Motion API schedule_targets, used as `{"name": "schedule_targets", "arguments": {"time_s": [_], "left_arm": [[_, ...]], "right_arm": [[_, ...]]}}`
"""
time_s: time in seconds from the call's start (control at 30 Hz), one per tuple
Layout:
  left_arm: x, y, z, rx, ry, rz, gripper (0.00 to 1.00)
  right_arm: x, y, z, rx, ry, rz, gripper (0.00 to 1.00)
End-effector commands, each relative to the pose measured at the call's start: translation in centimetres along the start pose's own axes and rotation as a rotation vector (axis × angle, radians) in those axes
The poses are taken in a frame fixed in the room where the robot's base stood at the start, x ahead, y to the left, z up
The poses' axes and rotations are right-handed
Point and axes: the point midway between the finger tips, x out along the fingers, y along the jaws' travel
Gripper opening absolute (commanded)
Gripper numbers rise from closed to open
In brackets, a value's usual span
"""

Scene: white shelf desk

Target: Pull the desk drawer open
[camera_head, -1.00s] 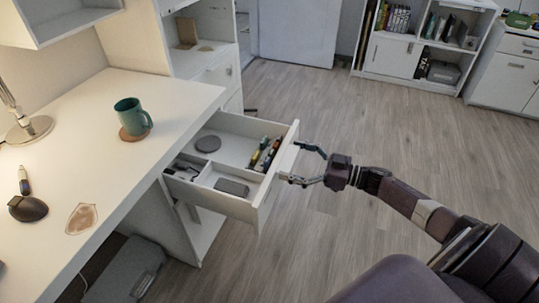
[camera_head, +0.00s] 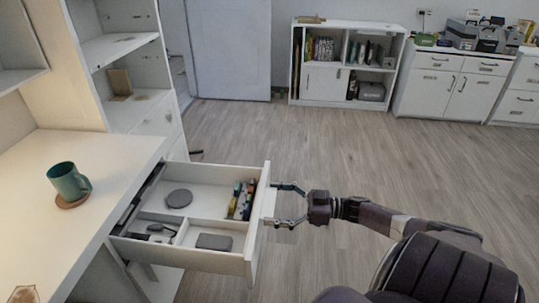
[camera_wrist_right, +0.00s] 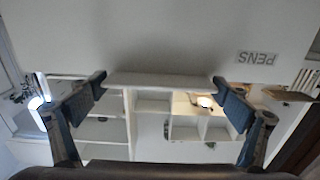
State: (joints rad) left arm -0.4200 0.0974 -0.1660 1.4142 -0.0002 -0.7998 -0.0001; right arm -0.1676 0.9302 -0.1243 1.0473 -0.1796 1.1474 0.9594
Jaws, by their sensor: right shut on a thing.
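The white desk drawer (camera_head: 253,258) stands far out from under the white desk (camera_head: 118,165) in the head view, its inside open to sight. My right gripper (camera_head: 272,205) is at the outer face of the drawer front. In the right wrist view the drawer's pale handle bar (camera_wrist_right: 160,82) spans between the two dark fingers of the right gripper (camera_wrist_right: 160,90), one at each end, and the gripper is shut on it. The drawer front (camera_wrist_right: 150,40) fills the top of that view, with an upside-down "PENS" label (camera_wrist_right: 258,57). My left gripper is not in view.
The drawer holds a round grey disc (camera_head: 179,198), several markers (camera_head: 242,200) and a dark grey block (camera_head: 214,242). A green mug (camera_head: 68,181) stands on a coaster on the desk. Wood floor (camera_head: 400,170) is clear right of the drawer. A bookcase (camera_head: 345,25) stands behind.

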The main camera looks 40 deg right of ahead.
Motion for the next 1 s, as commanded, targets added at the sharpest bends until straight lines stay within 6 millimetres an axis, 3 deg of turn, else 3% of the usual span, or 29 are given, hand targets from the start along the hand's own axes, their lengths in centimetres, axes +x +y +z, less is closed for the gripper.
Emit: {"name": "schedule_targets", "arguments": {"time_s": [0.03,0.07,0.1,0.4,0.53,1.0], "left_arm": [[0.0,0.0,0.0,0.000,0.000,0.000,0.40],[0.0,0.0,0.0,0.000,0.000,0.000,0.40],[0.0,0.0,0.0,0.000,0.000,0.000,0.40],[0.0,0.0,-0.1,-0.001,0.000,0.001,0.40],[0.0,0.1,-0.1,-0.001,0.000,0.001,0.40],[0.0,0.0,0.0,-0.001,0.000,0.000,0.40]], "right_arm": [[0.0,-0.1,0.0,0.000,-0.001,-0.004,0.50],[0.0,-0.1,0.0,0.000,-0.001,-0.004,0.96],[0.0,-0.1,0.0,0.000,-0.001,-0.004,1.00],[0.0,-0.1,0.0,0.000,-0.001,-0.002,1.00],[-0.9,0.0,0.1,0.001,-0.003,0.000,1.00],[-10.0,0.0,0.2,0.001,-0.005,-0.001,1.00]]}}
